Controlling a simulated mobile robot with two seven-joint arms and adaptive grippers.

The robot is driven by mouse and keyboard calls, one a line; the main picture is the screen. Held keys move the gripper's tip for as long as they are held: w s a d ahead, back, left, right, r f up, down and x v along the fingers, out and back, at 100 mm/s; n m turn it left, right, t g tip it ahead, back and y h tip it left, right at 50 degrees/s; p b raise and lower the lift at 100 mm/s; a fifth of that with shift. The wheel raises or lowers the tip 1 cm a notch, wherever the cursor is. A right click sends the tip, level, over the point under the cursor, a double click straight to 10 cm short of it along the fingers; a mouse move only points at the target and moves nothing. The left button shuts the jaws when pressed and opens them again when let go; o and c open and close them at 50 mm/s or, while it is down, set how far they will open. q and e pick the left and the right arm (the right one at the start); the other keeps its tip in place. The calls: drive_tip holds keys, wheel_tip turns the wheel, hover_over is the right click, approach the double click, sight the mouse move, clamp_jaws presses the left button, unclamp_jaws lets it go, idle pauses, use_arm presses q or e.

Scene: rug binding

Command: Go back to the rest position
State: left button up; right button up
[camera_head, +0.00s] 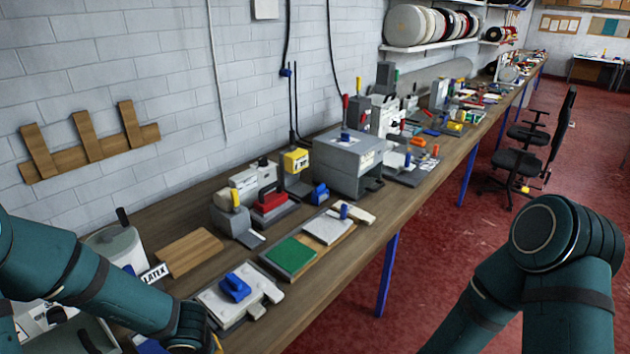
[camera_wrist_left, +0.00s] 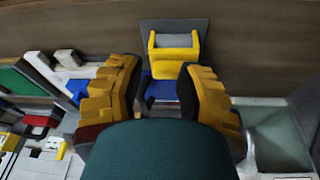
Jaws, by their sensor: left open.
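My left arm comes in from the left in the head view, and its gripper is mostly cut off by the bottom edge, low near the front of the bench, beside a grey plate with a blue handle (camera_head: 235,288). In the left wrist view my left gripper (camera_wrist_left: 160,92) is open, its two yellow-padded fingers well apart. A yellow block with a grey top (camera_wrist_left: 174,45) shows beyond the gap between the fingers. I cannot tell how far it is from them. My right arm is bent at the right of the head view; its gripper is out of view.
The long wooden bench (camera_head: 330,268) is crowded: a green pad (camera_head: 290,256), a wooden board (camera_head: 189,251), a grey machine (camera_head: 345,160) and a pot beside a LATEX label (camera_head: 155,273). A black chair (camera_head: 525,150) stands on the open red floor (camera_head: 425,225).

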use_arm(q)
drive_tip(key=s+d+f+m+h, duration=0.3)
drive_tip(key=d+f, duration=0.2)
drive_tip(key=d, duration=0.2)
drive_tip(key=s+d+f+m+h, duration=0.3)
drive_tip(key=d+f, duration=0.1)
drive_tip(key=d, duration=0.3)
wheel_tip(320, 180, down, 12)
drive_tip(key=b, duration=1)
drive_tip(key=shift+r+g+b, duration=0.2)
drive_tip(key=shift+g+b, duration=0.1)
